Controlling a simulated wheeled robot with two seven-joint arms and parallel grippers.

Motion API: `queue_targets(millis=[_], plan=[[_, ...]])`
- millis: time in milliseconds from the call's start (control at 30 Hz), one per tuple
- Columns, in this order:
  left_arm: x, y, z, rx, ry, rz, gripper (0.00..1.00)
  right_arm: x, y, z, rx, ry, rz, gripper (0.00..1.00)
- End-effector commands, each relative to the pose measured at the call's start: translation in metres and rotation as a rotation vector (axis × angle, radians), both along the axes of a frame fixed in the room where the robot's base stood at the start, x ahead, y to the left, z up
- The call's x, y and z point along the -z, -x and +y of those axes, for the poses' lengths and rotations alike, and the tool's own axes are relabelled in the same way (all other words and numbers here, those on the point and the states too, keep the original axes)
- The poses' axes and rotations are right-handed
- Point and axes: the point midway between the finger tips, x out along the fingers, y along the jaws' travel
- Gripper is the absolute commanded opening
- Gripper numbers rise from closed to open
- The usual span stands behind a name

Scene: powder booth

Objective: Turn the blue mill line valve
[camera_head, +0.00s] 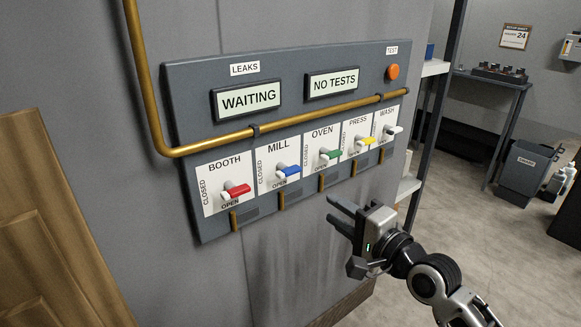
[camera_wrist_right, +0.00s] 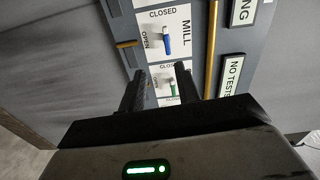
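The blue mill valve handle (camera_head: 289,172) sits on the white MILL plate (camera_head: 275,155) of the grey wall panel, between the red booth handle and the green oven handle. It points sideways toward the right, near the OPEN label. The blue handle also shows in the right wrist view (camera_wrist_right: 167,44), beyond the fingertips. My right gripper (camera_head: 337,208) is below and right of the panel, apart from the handles. Its two fingers are spread with a gap between them in the wrist view (camera_wrist_right: 160,82), and nothing is held. My left gripper is not in view.
Neighbouring handles are red (camera_head: 236,191), green (camera_head: 331,154), yellow (camera_head: 366,141) and white (camera_head: 394,130). A brass pipe (camera_head: 290,122) runs across the panel above them. Displays read WAITING (camera_head: 249,98) and NO TESTS (camera_head: 333,83). A shelf post (camera_head: 425,110) stands to the right.

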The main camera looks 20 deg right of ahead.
Motion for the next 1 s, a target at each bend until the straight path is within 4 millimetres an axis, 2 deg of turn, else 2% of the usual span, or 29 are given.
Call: queue_targets(millis=[67,267,700,833,1000], plan=[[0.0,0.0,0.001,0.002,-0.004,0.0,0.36,-0.011,-0.007,-0.002,-0.002,-0.052,-0.003,0.33],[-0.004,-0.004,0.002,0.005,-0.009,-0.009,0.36,-0.015,-0.032,0.007,-0.003,-0.067,-0.004,0.33],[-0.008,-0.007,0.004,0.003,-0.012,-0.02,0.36,-0.012,-0.12,0.04,-0.004,-0.063,-0.001,0.33],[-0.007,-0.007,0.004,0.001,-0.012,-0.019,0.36,-0.011,-0.138,0.046,-0.003,-0.062,-0.001,0.33],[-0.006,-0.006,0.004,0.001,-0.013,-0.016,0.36,-0.011,-0.151,0.051,-0.003,-0.062,0.0,0.33]])
